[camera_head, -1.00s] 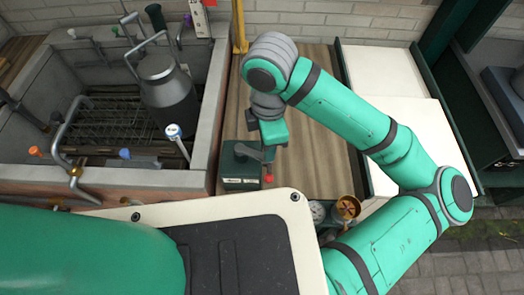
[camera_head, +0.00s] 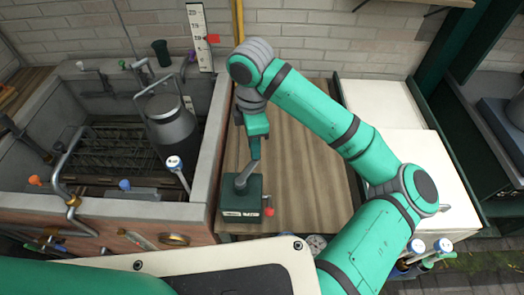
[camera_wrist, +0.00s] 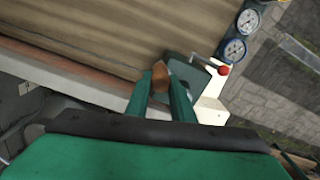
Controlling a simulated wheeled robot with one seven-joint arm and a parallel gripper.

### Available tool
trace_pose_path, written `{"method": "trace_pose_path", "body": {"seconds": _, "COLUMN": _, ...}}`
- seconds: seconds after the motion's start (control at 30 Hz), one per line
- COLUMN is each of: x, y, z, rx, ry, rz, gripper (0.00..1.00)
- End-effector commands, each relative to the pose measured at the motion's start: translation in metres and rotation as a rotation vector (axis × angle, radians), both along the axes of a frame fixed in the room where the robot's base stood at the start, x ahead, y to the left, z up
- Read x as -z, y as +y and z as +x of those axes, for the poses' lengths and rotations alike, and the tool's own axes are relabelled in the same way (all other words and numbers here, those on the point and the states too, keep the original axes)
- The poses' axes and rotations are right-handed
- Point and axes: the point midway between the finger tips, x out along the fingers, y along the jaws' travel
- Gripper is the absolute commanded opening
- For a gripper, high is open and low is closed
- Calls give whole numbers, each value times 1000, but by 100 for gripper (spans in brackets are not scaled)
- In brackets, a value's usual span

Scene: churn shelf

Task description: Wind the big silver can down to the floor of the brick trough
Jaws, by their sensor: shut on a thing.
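The big silver can (camera_head: 172,130) is a dark metal can with a bail handle. It stands or hangs upright at the right side of the brick trough (camera_head: 208,160), over a wire rack; its base is partly hidden. A green winch box (camera_head: 243,205) with a grey crank arm (camera_head: 246,174) sits just right of the trough. My gripper (camera_head: 256,150) is above the box at the crank's end. In the wrist view, my gripper (camera_wrist: 165,92) is shut on the brown crank knob (camera_wrist: 164,74). The winch box (camera_wrist: 192,72) is just behind it.
A white scale (camera_head: 200,45) with a red pointer (camera_head: 213,38) stands behind the trough. A small red-knobbed lever (camera_head: 268,211) is at the box's right. Pipes and taps line the trough rim. The wooden shelf (camera_head: 310,180) right of the box is clear.

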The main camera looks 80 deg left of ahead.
Motion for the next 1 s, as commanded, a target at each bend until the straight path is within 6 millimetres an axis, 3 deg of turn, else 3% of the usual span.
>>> {"method": "trace_pose_path", "body": {"seconds": 0.13, "x": 0, "y": 7, "z": -8, "rx": 7, "ry": -6, "rz": 5, "gripper": 0}}
{"method": "trace_pose_path", "body": {"seconds": 0.4, "x": 0, "y": 16, "z": -51, "rx": 4, "ry": -4, "rz": 3, "gripper": 0}}
{"method": "trace_pose_path", "body": {"seconds": 0.57, "x": 0, "y": 18, "z": -61, "rx": 0, "ry": -4, "rz": 2, "gripper": 0}}
{"method": "trace_pose_path", "body": {"seconds": 1.0, "x": 1, "y": -9, "z": -105, "rx": 5, "ry": -7, "rz": -3, "gripper": 0}}
